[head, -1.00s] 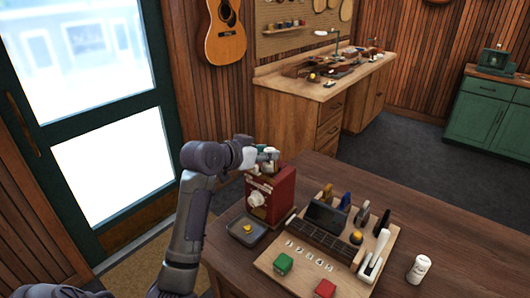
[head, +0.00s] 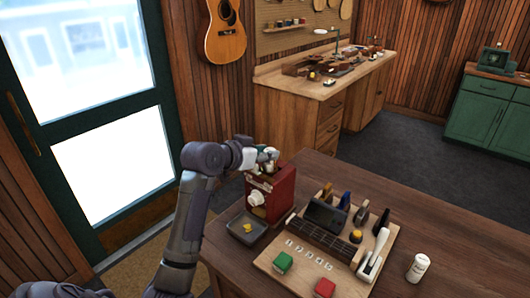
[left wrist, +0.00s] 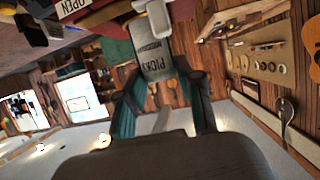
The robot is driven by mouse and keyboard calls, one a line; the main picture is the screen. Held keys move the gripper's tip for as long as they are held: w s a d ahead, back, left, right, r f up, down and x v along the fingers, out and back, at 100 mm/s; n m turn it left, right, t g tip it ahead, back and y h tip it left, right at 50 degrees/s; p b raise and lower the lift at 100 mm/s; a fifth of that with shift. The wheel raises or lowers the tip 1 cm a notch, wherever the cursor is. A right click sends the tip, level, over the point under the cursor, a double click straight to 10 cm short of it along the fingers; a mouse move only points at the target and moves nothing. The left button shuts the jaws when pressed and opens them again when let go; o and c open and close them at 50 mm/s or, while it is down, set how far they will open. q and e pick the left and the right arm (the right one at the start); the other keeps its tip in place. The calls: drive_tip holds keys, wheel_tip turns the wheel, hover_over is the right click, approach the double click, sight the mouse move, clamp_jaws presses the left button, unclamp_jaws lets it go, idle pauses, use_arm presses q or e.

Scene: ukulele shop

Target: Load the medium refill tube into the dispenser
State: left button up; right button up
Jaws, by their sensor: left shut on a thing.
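The dispenser is a red box (head: 283,190) with a white knob (head: 257,198) on its front, standing at the table's left end. My left gripper (head: 267,156) is over its top. The tube's size wording is too small to read. The head view mostly hides the tube behind the fingers, so I cannot tell whether it touches the dispenser. A white refill-like bottle (head: 418,267) stands upright at the table's right. My right gripper is not in view.
A dark tray (head: 240,238) with yellow picks sits before the dispenser. A wooden board (head: 266,262) holds a fretboard, a dark screen, green (head: 283,262) and red (head: 325,288) blocks and several tools. The table (head: 450,222) is clear at the back right.

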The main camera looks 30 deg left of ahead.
use_arm(q)
drive_tip(key=shift+f, duration=0.4)
drive_tip(key=o, duration=0.9)
drive_tip(key=shift+c, duration=0.2)
drive_tip(key=shift+p+v, duration=0.35)
drive_tip(key=shift+v, duration=0.5)
drive_tip(key=p+v, duration=0.3)
drive_tip(key=v, duration=0.6)
drive_tip(key=shift+s+p, duration=0.25)
drive_tip(key=shift+p, duration=0.1)
drive_tip(key=shift+a, duration=0.1)
